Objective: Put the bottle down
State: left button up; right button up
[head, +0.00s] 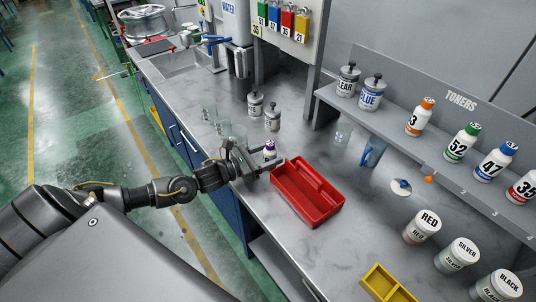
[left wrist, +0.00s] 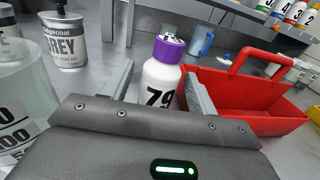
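The bottle (head: 269,152) is white with a purple cap, upright on the grey counter left of the red tray. In the left wrist view the bottle (left wrist: 160,82) shows the number 79. My left gripper (head: 258,165) is low over the counter at the bottle. In the left wrist view its fingers (left wrist: 161,84) stand on either side of the bottle, with narrow gaps visible, so it looks open. The bottle's base is hidden behind the gripper body. My right gripper is not in view.
A red tray (head: 318,213) with a handle stands close right of the gripper. Clear beakers (head: 209,114) and grey-labelled cans (head: 272,118) stand behind. A toner shelf (head: 455,180), paint jars (head: 421,226) and a yellow bin (head: 378,284) are at right. Bare counter lies in front of the tray.

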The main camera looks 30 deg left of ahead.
pick_arm(q)
jog(key=shift+r, duration=0.15)
jog(key=b+v, duration=0.2)
jog(key=v, duration=0.8)
jog(key=shift+s+a, duration=0.15)
jog(key=shift+s, duration=0.1)
jog(key=shift+b+v, duration=0.35)
jog(key=shift+v, duration=0.4)
